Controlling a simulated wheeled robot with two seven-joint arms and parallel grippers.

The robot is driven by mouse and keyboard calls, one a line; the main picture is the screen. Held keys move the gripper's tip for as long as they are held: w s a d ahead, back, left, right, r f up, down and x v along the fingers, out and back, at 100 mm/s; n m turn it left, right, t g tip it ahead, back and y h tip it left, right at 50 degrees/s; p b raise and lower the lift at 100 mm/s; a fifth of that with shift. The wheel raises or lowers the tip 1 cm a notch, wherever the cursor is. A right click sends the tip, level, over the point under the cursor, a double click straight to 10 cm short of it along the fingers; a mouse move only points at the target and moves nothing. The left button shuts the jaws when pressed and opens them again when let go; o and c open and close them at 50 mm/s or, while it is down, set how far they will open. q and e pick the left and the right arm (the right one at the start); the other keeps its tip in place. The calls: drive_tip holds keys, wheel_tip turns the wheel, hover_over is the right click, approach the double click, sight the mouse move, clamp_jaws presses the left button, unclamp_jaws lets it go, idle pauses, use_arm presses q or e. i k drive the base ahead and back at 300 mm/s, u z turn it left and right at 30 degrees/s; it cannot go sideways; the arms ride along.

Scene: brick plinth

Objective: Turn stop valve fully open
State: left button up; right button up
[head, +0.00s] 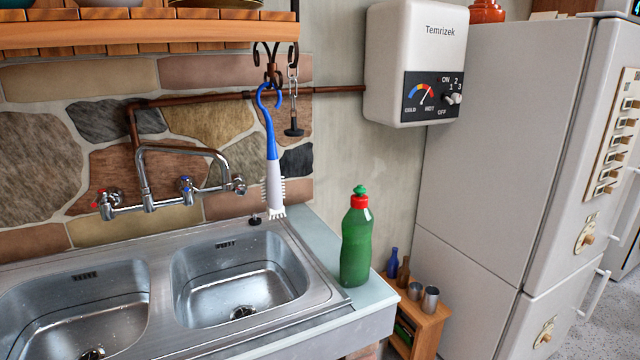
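A chrome wall tap (180,190) is mounted on the stone wall above the sinks. It has a red-marked handle (104,200) at its left end and a blue-marked handle (186,186) near its middle. A third chrome fitting (238,184) sits at its right end. I cannot tell which of these is the stop valve, or how far any is turned. A copper pipe (330,90) runs along the wall to a white water heater (415,60). No water is seen running. Neither of my grippers is in view.
A blue and white brush (272,165) and a chained plug (293,130) hang from a hook to the right of the tap. A green bottle (356,245) stands on the counter beside the double sink (240,280). A fridge (480,150) stands at right.

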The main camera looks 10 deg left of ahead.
sight(240, 188)
drive_tip(key=z, duration=0.4)
drive_tip(key=i, duration=1)
drive_tip(key=u, duration=1.35)
